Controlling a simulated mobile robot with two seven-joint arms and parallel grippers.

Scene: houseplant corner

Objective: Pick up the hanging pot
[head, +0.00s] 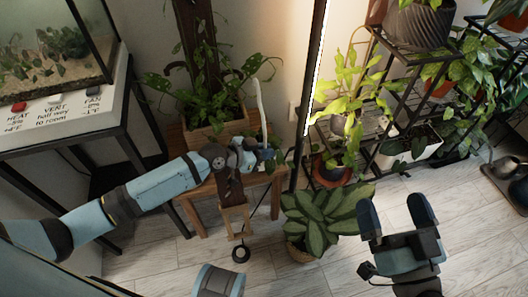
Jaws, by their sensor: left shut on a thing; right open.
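My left gripper (262,155) is at the front right of the small wooden table (190,150). It is shut on a slim white curved piece (261,105) that stands up from the jaws. This may be part of the hanging pot, but I cannot tell; no pot body shows clearly there, and my gripper and wrist hide much of that spot. My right gripper (391,199) is open and empty over the floor at the right, fingers pointing away, just right of the broad-leaved floor plant (327,215).
A wooden planter (217,132) with trailing leaves stands on the table. A terrarium (55,45) on a black-legged stand is at the left. A black plant rack (400,95) fills the back right. A dark upright pole (312,100) rises beside the table.

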